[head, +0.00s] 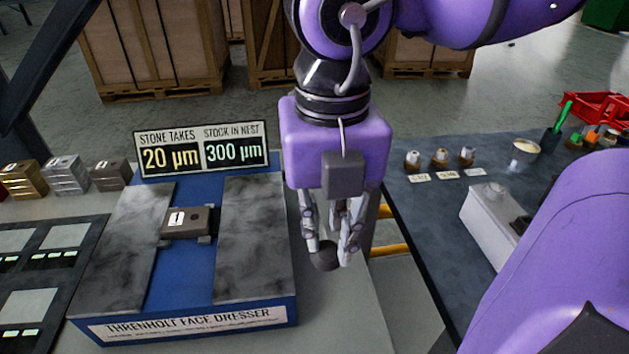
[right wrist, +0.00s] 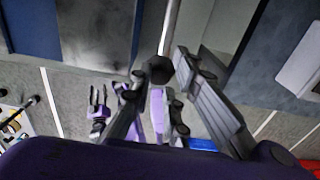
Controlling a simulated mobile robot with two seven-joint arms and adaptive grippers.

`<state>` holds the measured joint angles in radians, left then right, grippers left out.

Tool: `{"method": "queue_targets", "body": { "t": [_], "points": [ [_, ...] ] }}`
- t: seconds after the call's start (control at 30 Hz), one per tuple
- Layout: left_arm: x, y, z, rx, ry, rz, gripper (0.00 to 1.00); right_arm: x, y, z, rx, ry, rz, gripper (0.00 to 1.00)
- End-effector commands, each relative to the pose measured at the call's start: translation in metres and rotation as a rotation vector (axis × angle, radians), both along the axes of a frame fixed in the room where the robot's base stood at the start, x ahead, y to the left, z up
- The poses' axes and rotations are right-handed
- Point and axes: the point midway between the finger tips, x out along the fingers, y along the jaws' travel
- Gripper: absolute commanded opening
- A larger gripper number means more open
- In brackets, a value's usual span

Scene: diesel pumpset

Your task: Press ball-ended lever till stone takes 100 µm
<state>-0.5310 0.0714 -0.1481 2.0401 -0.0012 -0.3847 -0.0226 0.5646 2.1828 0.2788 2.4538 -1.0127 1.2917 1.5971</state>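The dark ball (head: 323,257) of the lever is at my right gripper's fingertips, beside the blue face dresser (head: 190,313). In the right wrist view the ball (right wrist: 160,69) sits between the fingertips, with its pale rod (right wrist: 171,25) running away beyond it. My right gripper (head: 335,254) points down with its fingers apart around the ball; firm contact is not visible. The display (head: 201,149) reads stone takes 20 µm, stock in nest 300 µm. A grey block (head: 187,222) marked "1" sits between the dresser's two stone slabs. A small forked purple-grey shape in the right wrist view may be my left gripper.
Several metal blocks (head: 66,175) stand left of the dresser, behind a dark panel (head: 40,275). On the right, a dark bench (head: 415,225) carries small labelled parts, a white box (head: 490,222) and a red bin (head: 597,106). Wooden crates (head: 155,45) stand behind.

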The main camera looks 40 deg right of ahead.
Motion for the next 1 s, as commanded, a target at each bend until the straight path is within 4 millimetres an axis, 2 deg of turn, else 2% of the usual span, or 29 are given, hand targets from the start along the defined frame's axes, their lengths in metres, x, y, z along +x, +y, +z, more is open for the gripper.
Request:
{"method": "queue_targets", "body": {
  "t": [0.3, 0.47, 0.63, 0.83, 1.0],
  "points": [
    [0.0, -0.001, 0.001, -0.001, 0.003, 0.0, 0.4, -0.001, 0.0, -0.001, -0.001, 0.004, 0.0, 0.16],
    [0.008, -0.005, 0.01, -0.006, -0.007, -0.004, 0.4, -0.001, 0.0, -0.001, -0.001, 0.004, 0.0, 0.16],
    [0.018, -0.009, 0.005, -0.013, -0.023, -0.008, 0.4, -0.004, 0.001, -0.019, -0.001, 0.008, 0.001, 0.16],
    [0.013, -0.009, -0.01, -0.017, -0.008, -0.004, 0.4, -0.007, 0.003, -0.036, -0.001, 0.006, 0.001, 0.16],
    [0.011, -0.008, -0.004, -0.016, -0.005, -0.001, 0.4, -0.005, 0.002, -0.023, -0.003, 0.002, -0.001, 0.16]
  ]
}}
